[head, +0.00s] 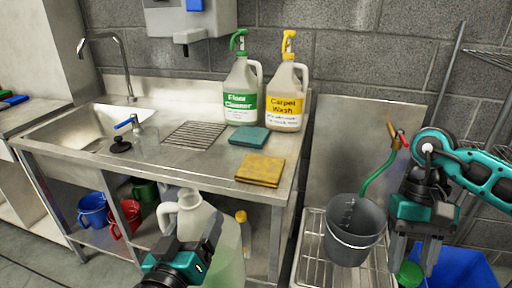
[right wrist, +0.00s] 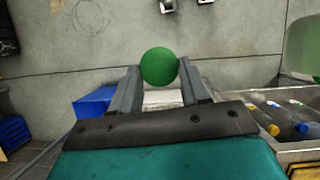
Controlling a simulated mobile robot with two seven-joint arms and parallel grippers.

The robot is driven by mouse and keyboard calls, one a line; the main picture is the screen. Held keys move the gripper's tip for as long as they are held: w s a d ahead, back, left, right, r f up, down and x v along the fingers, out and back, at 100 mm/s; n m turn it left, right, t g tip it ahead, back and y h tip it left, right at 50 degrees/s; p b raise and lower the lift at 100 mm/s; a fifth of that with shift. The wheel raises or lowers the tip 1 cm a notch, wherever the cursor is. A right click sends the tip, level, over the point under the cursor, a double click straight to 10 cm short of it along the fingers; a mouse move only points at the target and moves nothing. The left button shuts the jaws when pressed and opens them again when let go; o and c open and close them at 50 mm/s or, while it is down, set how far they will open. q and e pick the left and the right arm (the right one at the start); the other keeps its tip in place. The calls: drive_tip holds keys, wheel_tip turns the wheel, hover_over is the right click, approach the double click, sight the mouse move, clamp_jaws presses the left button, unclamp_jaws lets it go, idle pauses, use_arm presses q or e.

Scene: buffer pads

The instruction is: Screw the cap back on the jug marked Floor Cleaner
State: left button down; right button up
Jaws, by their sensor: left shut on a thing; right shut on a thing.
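My left gripper (head: 207,243) is shut on a translucent jug (head: 225,262) with pale green liquid, at the bottom middle of the head view. The jug's mouth (head: 189,194) is bare and faces up. No label shows on its visible side. My right gripper (head: 412,256) is shut on a round green cap (head: 408,273), well to the right of the jug. The cap also shows between the fingers in the right wrist view (right wrist: 158,67). A jug labelled Floor Cleaner (head: 241,92), with a green pump, stands on the steel counter.
A Carpet Wash jug (head: 287,96), a teal pad (head: 249,136) and a yellow pad (head: 260,170) are on the counter (head: 175,172). A grey bucket (head: 355,232) stands between my grippers. Bottles (right wrist: 278,118) lie at the right in the wrist view.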

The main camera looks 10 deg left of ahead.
use_arm(q)
drive_tip(key=shift+r, duration=0.3)
drive_tip(key=s+d+r+m+g+h, duration=0.1)
drive_tip(key=d+m+g+h, duration=0.3)
drive_tip(key=d+m+h, duration=0.4)
drive_tip(key=d+h, duration=0.3)
drive_tip(key=d, duration=0.3)
drive_tip(key=shift+d+h, duration=0.15)
drive_tip(key=shift+h, duration=0.15)
use_arm(e)
drive_tip(key=a+r+m+t+y, duration=0.2)
drive_tip(key=a+r+m, duration=0.6)
drive_tip(key=a, duration=0.3)
drive_tip(key=w+a+r+m+t+y, duration=0.1)
drive_tip(key=a+r+m+t+y, duration=0.1)
drive_tip(key=a+r+m, duration=0.7)
drive_tip(key=a+m, duration=0.1)
drive_tip(key=a, duration=0.2)
drive_tip(key=shift+w, duration=0.2)
drive_tip(key=shift+s+d+f, duration=0.1)
drive_tip(key=shift+f, duration=1.85)
